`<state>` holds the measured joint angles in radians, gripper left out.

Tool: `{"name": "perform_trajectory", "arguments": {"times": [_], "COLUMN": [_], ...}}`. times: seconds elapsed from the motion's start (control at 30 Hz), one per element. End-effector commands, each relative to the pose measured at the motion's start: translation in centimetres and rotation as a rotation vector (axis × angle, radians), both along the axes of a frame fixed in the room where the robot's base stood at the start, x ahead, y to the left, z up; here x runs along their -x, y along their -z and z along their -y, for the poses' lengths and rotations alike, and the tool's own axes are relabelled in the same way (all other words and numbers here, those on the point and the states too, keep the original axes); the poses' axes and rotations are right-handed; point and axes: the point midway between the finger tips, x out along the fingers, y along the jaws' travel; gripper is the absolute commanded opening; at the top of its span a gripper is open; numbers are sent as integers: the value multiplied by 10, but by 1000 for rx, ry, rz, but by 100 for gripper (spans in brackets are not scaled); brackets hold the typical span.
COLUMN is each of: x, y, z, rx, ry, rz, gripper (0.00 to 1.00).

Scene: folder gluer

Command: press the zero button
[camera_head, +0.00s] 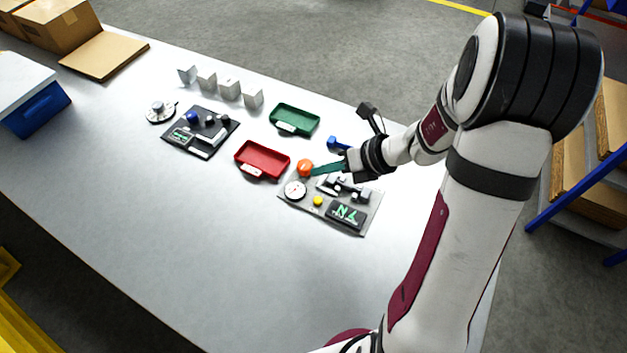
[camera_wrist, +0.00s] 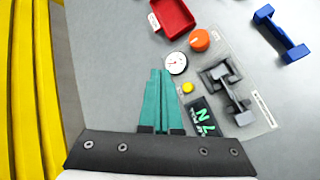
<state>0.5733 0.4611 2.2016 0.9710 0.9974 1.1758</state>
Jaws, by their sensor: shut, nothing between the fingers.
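A grey panel (camera_head: 294,205) on the table carries a small round yellow button (camera_head: 318,200), a white dial gauge (camera_head: 295,190), an orange knob (camera_head: 305,168) and a dark display (camera_head: 346,214) with green characters. No label naming a zero button is legible. The yellow button also shows in the wrist view (camera_wrist: 187,88), just right of my teal fingers. My gripper (camera_head: 317,170) is shut and empty. Its fingertips appear beside the orange knob in the head view, and left of the button, below the gauge, in the wrist view (camera_wrist: 160,73). Their height above the table is unclear.
A red tray (camera_head: 262,176) and a green tray (camera_head: 294,133) lie beyond the panel. A blue dumbbell-shaped part (camera_wrist: 282,33) lies beside it. A second dark panel (camera_head: 171,137) with a blue knob and several grey blocks (camera_head: 229,88) stand farther left. The front of the table is clear.

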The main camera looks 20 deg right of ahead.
Motion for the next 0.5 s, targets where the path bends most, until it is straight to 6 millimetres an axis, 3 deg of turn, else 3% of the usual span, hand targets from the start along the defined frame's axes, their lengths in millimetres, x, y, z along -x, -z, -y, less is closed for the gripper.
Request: {"name": "perform_trajectory", "arguments": {"times": [0.27, 0.5], "x": [0, 1], "y": [2, 31], "z": [-1, -1], "rx": [0, -1], "ry": [-4, -5], "rz": [0, -2], "gripper": [0, 0]}}
